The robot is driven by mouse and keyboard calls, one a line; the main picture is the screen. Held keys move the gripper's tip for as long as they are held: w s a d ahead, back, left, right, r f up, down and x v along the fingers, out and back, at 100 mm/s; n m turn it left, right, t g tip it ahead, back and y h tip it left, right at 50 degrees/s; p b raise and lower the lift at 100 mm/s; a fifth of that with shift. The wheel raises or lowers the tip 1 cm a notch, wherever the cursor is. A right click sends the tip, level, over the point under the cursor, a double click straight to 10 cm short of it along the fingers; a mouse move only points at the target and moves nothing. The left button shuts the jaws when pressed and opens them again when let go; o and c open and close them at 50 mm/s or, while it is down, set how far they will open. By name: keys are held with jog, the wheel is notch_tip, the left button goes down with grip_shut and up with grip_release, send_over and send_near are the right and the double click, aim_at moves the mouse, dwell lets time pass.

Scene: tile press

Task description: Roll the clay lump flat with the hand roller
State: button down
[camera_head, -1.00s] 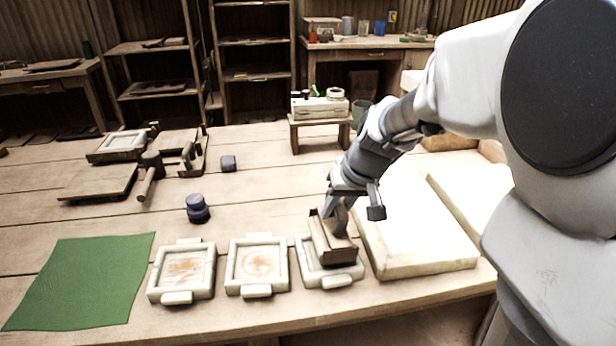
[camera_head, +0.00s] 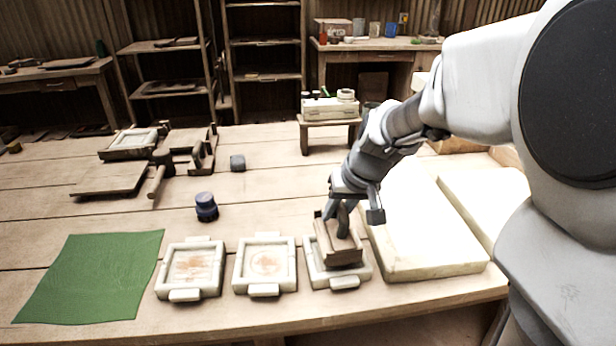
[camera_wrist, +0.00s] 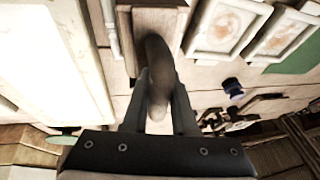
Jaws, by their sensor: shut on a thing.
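My gripper (camera_head: 341,208) is shut on the dark upright handle of a brown wooden block-like tool (camera_head: 340,256). In the wrist view, my fingers (camera_wrist: 160,88) close on both sides of the rounded handle (camera_wrist: 155,55), with the wooden block (camera_wrist: 172,20) beyond it. The tool sits over the rightmost white square frame (camera_head: 345,283) and covers most of its inside. I cannot tell whether the block touches what lies inside. No roller shape and no separate clay lump can be made out.
Two more white frames, the left one (camera_head: 163,270) and the middle one (camera_head: 238,265), hold reddish-brown marked surfaces. A green cloth (camera_head: 90,275) lies left. Pale slabs (camera_head: 425,235) lie close to the right.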

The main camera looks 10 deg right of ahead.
jog(key=shift+d+f, duration=0.15)
jog(key=shift+d, duration=0.8)
jog(key=shift+a+f, duration=0.1)
jog(key=shift+a, duration=0.75)
jog(key=shift+a+f, duration=0.3)
jog(key=shift+a, duration=0.45)
jog(key=shift+d+b, duration=0.55)
jog(key=shift+d, duration=0.25)
notch_tip(320, 180, up, 7)
jog(key=p, duration=0.5)
jog(key=shift+r+p, duration=0.15)
jog(key=shift+p, duration=0.2)
